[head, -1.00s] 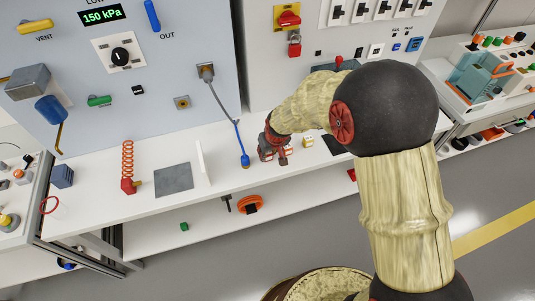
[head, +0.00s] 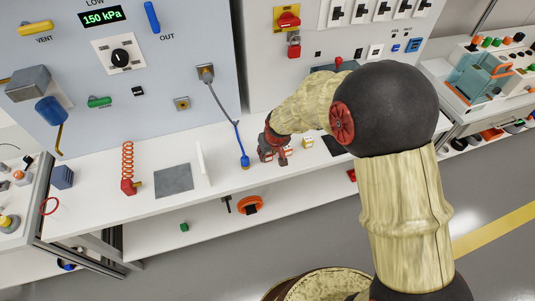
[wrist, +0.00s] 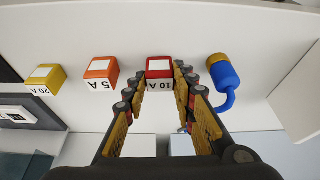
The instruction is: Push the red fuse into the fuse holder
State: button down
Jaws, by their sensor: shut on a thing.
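The red fuse (wrist: 159,69), marked 10 A, is at my gripper's fingertips in the wrist view, above or on the white bench top. My gripper (wrist: 167,86) is shut on it, one finger on each side. In the head view my gripper (head: 273,153) is low over the bench, right of the blue cable plug, and the fuse cannot be made out clearly there. I cannot pick out the fuse holder for certain; my arm covers part of the right panel.
An orange 5 A fuse (wrist: 101,72) and a yellow 20 A fuse (wrist: 46,79) stand left of the red one. A blue plug (wrist: 223,73) with a yellow end is close on the right. Switches (head: 360,10) line the panel above.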

aim_at(268, 154)
notch_tip(268, 154, up, 8)
jog(key=p, duration=0.5)
jog(key=shift+f, duration=0.15)
dwell(0.3)
